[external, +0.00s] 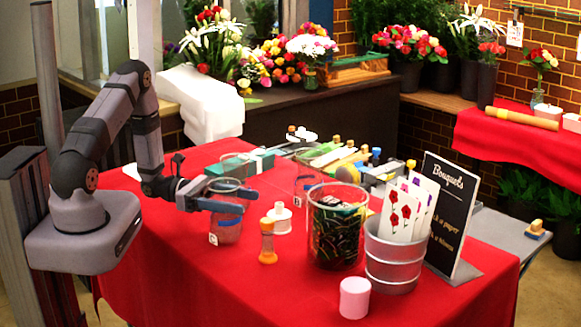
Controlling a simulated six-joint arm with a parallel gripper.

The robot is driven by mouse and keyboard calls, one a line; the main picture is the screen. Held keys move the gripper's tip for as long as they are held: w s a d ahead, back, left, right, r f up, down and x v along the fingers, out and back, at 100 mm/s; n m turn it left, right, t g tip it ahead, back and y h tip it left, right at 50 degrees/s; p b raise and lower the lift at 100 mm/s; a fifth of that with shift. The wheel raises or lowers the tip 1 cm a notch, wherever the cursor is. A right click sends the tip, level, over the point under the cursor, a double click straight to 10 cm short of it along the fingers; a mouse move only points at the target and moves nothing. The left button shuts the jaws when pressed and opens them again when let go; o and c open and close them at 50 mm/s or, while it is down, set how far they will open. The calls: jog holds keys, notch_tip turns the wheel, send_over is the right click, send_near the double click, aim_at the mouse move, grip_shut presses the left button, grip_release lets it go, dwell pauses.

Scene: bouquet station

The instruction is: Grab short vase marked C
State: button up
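A short clear glass vase (227,229) with a small white label stands upright on the red table, towards the left. I cannot tell whether the fingers press on the glass. Another clear glass vase with a white label (307,187) stands farther back near the table's middle. Its letter is also unreadable.
Right of my gripper stand an orange bottle (267,243) and a white bottle (281,218). A large glass jar (337,228), a metal bucket (396,258) with cards, and a pink cylinder (354,298) stand farther right. The table's front left is clear.

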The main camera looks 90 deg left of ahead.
grip_shut()
jog(key=shift+r, duration=0.15)
